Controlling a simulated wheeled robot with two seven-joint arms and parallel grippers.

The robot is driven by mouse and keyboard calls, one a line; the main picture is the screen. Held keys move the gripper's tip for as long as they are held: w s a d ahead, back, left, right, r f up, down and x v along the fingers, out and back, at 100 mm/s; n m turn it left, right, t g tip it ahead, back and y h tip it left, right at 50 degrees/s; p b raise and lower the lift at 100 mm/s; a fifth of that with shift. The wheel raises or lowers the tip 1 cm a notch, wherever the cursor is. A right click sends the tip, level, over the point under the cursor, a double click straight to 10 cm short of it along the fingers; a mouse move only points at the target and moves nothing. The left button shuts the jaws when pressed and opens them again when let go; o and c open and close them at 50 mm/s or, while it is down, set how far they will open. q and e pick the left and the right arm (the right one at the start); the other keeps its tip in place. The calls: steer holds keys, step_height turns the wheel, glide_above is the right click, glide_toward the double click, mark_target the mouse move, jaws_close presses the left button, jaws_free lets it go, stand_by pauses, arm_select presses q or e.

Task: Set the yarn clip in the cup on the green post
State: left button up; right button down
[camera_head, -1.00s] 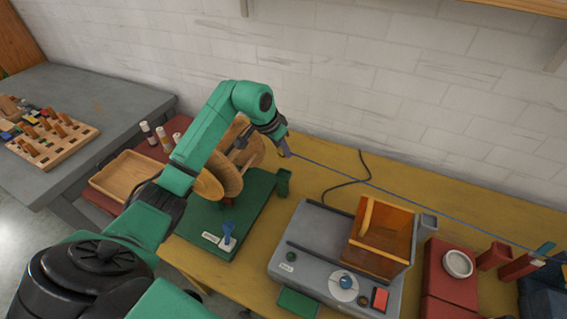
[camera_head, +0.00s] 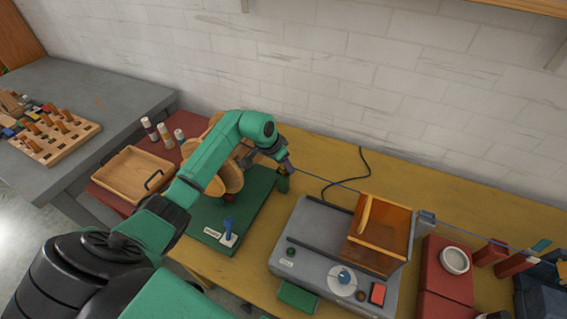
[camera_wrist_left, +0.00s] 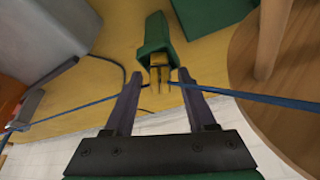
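The green post (camera_head: 284,184) stands at the back right corner of the green base plate (camera_head: 262,192). Its cup (camera_wrist_left: 155,38) shows at the top middle of the left wrist view. The yellow-tan yarn clip (camera_wrist_left: 157,72) appears to sit in the mouth of this cup, its prongs toward the camera. The blue yarn (camera_wrist_left: 245,97) runs to the clip from both sides. My left gripper (camera_wrist_left: 157,72) is over the post, also seen in the head view (camera_head: 287,168). Its dark fingers are apart, with gaps on both sides of the clip. My right gripper is not in view.
Wooden discs (camera_head: 232,178) stand close beside my left arm. A grey machine with an orange-brown box (camera_head: 380,234) is to the right, and the yarn stretches past it. A black cable (camera_head: 345,183) lies behind. A wooden tray (camera_head: 132,174) is at the left.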

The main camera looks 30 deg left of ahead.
arm_select(q)
steer(key=b+v, duration=0.2)
steer(key=v, duration=1)
steer(key=shift+w+r, duration=0.1)
